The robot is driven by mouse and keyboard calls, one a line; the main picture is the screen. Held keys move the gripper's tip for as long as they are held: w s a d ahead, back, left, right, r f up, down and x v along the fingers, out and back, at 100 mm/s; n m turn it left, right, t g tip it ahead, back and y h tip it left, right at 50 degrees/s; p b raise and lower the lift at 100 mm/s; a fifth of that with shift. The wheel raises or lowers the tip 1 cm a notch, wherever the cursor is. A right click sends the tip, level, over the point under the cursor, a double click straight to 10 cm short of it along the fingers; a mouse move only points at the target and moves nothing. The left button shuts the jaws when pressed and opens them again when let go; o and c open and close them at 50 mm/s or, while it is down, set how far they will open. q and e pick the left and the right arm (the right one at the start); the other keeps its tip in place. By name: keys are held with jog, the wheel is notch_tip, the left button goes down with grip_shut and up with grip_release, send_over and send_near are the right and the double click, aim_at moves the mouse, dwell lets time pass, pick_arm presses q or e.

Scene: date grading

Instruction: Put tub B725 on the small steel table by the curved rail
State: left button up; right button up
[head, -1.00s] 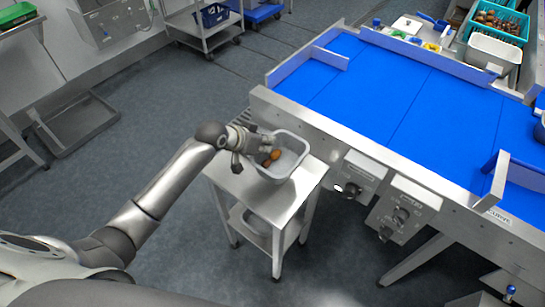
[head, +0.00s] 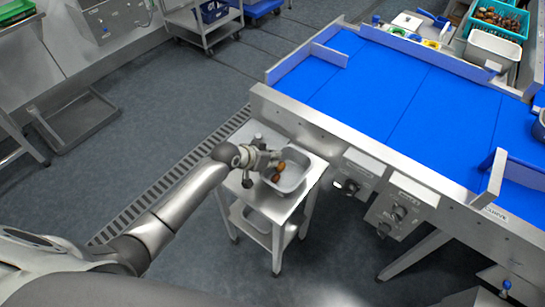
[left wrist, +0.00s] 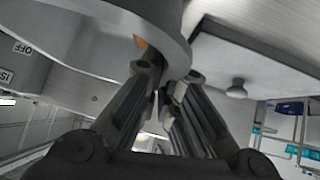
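The grey tub (head: 298,186), with a few brown dates (head: 280,168) in it, is at the top of the small steel table (head: 262,201), near its right side. I cannot read a label on it, or tell whether its base rests fully on the tabletop. My left gripper (head: 269,160) is at the tub's left rim. In the left wrist view, its fingers (left wrist: 170,85) are close together at the grey tub wall (left wrist: 130,18), seemingly shut on the rim; the contact is partly hidden. My right gripper is out of view.
A blue conveyor belt (head: 395,95) with steel side rails and control boxes (head: 400,208) stands right beside the table. A small knob (head: 257,138) rises at the table's back corner. A floor drain grate (head: 160,188) runs at left; the floor there is clear.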

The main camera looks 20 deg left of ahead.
pick_arm(q)
jog(key=o, duration=0.5)
jog(key=shift+c, duration=0.2)
jog(key=v, duration=1.2)
jog(key=shift+r, duration=0.15)
jog(key=shift+w, duration=0.1)
